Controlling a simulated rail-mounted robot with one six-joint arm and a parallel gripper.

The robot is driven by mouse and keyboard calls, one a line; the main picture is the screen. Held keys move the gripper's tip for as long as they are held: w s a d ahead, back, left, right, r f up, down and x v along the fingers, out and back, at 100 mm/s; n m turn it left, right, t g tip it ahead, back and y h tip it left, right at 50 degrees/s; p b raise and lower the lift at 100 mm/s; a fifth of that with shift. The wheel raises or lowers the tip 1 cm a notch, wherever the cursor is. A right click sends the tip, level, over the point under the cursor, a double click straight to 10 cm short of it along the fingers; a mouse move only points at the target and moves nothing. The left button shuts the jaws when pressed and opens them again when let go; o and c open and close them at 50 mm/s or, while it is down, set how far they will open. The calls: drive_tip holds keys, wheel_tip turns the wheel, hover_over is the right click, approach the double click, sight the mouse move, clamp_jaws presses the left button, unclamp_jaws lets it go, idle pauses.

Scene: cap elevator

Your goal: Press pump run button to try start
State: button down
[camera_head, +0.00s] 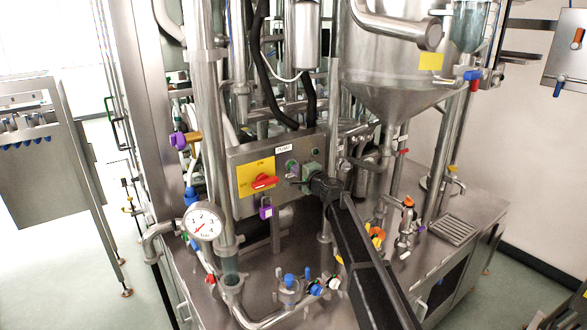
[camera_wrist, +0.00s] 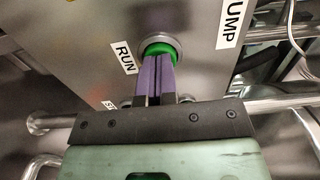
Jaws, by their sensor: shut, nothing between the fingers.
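The green run button (camera_wrist: 158,47) sits in a grey metal ring on the pump control box, beside a "RUN" label (camera_wrist: 124,58). My gripper (camera_wrist: 158,62) is shut and empty, its purple fingers side by side. The fingertips overlap the lower part of the button in the wrist view; I cannot tell whether they touch it. In the head view, my gripper (camera_head: 294,181) is at the front of the steel control box (camera_head: 237,165), just below a small green button (camera_head: 291,165). A second label below "RUN" (camera_wrist: 109,105) is mostly hidden by my gripper.
A red rotary switch (camera_head: 264,182) on a yellow plate is left of my gripper. A "PUMP" label (camera_head: 284,148) is above it. A purple padlock-like part (camera_head: 266,212) hangs below the box. Pipes, a pressure gauge (camera_head: 203,222) and a steel hopper (camera_head: 390,85) crowd around.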

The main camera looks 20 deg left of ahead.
drive_tip(key=shift+w+a, duration=0.15)
drive_tip(key=shift+a, duration=0.05)
idle(0.3)
drive_tip(key=v, duration=0.5)
drive_tip(key=shift+d, duration=0.3)
idle(0.5)
